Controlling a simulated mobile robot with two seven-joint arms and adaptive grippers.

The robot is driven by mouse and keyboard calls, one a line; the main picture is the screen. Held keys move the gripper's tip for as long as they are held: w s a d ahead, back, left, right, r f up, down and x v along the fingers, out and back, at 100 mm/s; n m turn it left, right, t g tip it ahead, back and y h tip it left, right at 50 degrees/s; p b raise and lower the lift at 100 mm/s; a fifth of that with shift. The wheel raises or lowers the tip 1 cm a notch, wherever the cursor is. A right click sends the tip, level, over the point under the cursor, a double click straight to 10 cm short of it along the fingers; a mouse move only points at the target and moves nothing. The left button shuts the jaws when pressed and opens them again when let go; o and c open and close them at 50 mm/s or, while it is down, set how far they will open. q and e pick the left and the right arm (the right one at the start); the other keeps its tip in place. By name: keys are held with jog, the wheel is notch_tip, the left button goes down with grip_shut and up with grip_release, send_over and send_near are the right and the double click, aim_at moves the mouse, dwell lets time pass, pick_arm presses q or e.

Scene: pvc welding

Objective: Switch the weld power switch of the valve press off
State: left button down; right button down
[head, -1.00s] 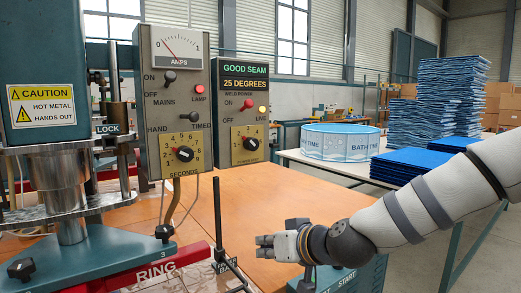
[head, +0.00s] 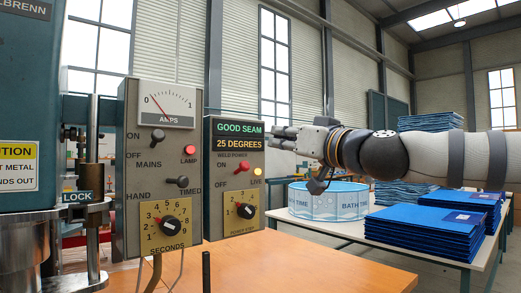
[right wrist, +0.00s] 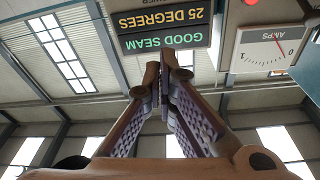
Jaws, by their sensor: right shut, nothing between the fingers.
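The weld power switch (head: 241,167) is a red toggle on the grey control box under the green and amber display (head: 240,136). Its ON and OFF labels are on its left; its exact tilt is hard to read. The LIVE lamp (head: 257,172) beside it glows yellow. My right gripper (head: 273,138) is shut and empty at the right edge of this box, level with the display and above and right of the switch. In the right wrist view the shut fingertips (right wrist: 166,62) point at the upside-down display (right wrist: 160,40). The switch cannot be made out there. My left gripper is out of view.
The taller box on the left has an ammeter (head: 167,105), a mains switch (head: 157,136), a lit red lamp (head: 188,150) and a seconds dial (head: 165,226). The press (head: 28,130) stands far left. An orange table (head: 270,265) and blue stacks (head: 415,235) lie below my arm.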

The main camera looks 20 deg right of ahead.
send_over(241, 170)
jog(key=s+d, duration=0.2)
jog(key=d, duration=0.1)
jog(key=shift+s+a+r+b, duration=0.1)
jog(key=shift+r+b, duration=0.2)
jog(key=shift+r, duration=0.15)
notch_tip(241, 170, down, 3)
jog(key=shift+a+f+b, duration=0.15)
jog(key=shift+b, duration=0.3)
jog(key=shift+f, duration=0.2)
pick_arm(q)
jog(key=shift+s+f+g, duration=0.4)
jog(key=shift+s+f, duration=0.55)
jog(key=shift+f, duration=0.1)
pick_arm(e)
jog(key=shift+s+a, duration=0.1)
jog(key=shift+s, duration=0.05)
jog(key=shift+r, duration=0.1)
